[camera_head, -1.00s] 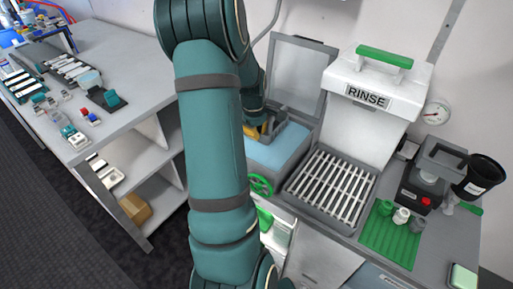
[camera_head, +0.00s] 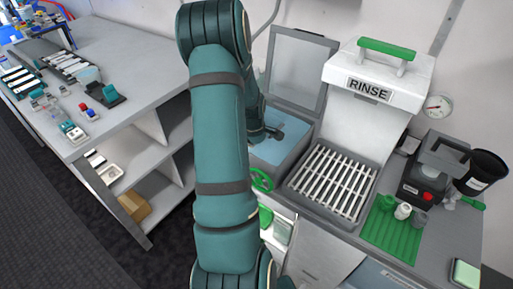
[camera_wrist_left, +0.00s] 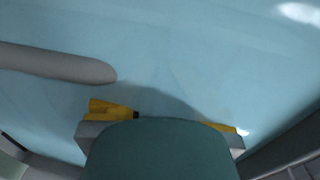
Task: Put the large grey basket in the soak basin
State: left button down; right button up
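The soak basin (camera_head: 289,150) holds light blue liquid and stands left of the rinse station, its grey lid (camera_head: 302,68) raised. My left arm crosses the middle of the head view, and its gripper (camera_head: 270,133) is low over the liquid. Its fingers are mostly hidden behind the arm. In the left wrist view, a grey piece with yellow parts (camera_wrist_left: 110,110), perhaps the large grey basket, shows behind a teal part of mine. Most of it is hidden, so I cannot tell whether it is gripped or how deep it sits. My right gripper is out of view.
The rinse station (camera_head: 375,85) with a slatted grate (camera_head: 333,183) stands just right of the basin. A green valve wheel (camera_head: 262,180) is at the basin's front. A green mat (camera_head: 390,235), a grey device (camera_head: 430,175) and a black cup (camera_head: 483,172) are further right. A shelved bench (camera_head: 150,75) is left.

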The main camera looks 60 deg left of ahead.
pick_arm(q)
jog(key=shift+f, duration=0.15)
jog(key=c, duration=1.1)
grip_release()
jog(key=shift+c, duration=0.2)
jog(key=shift+r, duration=0.35)
notch_tip(320, 180, up, 12)
jog(key=s+p, duration=0.1)
jog(key=p, duration=0.1)
jog(key=shift+s+d+f, duration=0.2)
jog(key=shift+d+f, duration=0.05)
jog(key=shift+d, duration=0.15)
